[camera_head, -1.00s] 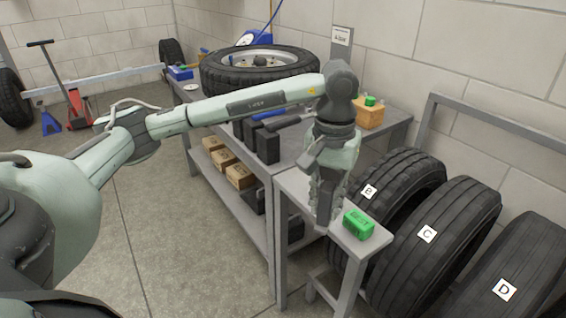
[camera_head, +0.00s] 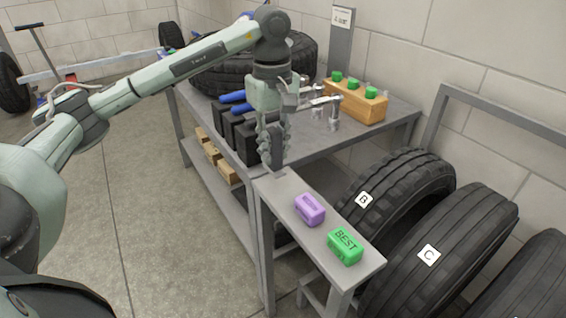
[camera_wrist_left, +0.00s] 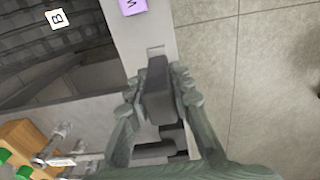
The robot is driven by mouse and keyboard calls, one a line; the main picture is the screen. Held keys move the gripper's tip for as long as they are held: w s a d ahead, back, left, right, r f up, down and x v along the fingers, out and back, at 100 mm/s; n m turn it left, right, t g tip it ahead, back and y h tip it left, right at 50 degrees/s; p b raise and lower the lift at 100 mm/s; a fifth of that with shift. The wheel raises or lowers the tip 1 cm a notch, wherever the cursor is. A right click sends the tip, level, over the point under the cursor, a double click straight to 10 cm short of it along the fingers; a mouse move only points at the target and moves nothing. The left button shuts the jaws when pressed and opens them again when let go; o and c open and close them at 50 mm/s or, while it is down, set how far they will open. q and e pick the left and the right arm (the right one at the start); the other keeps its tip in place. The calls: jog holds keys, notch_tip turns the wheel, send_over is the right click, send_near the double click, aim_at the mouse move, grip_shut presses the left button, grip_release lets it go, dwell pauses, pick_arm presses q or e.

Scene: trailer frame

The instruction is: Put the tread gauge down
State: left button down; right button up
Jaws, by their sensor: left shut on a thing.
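My left gripper (camera_head: 273,150) is shut on the tread gauge (camera_head: 277,148), a dark grey upright block. It hangs over the near end of the workbench, by the inner end of the narrow grey side shelf (camera_head: 277,190). In the left wrist view the gauge (camera_wrist_left: 157,92) sits between the two fingers (camera_wrist_left: 160,92), in front of a small pale rectangular mark (camera_wrist_left: 156,51) on the shelf. Whether the gauge touches the surface I cannot tell. My right gripper is not in view.
A purple block (camera_head: 310,209) and a green "BEST" block (camera_head: 345,246) lie on the shelf. Black blocks with blue handles (camera_head: 232,125), a wooden holder with green knobs (camera_head: 356,101) and a tyre (camera_head: 215,78) are on the workbench. Labelled tyres (camera_head: 400,185) stand at right.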

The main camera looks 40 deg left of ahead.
pick_arm(q)
jog(key=shift+w+d+f, duration=0.45)
jog(key=shift+w+f, duration=0.25)
jog(key=shift+w, duration=0.15)
notch_tip(320, 180, down, 3)
jog(key=shift+f, duration=0.35)
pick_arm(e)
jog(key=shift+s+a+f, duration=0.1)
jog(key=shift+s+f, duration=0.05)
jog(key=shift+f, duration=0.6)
pick_arm(q)
jog(key=shift+f, duration=0.1)
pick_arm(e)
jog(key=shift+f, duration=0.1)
pick_arm(q)
jog(key=c, duration=1.4)
grip_release()
jog(key=shift+c, duration=0.2)
jog(key=shift+o, duration=0.5)
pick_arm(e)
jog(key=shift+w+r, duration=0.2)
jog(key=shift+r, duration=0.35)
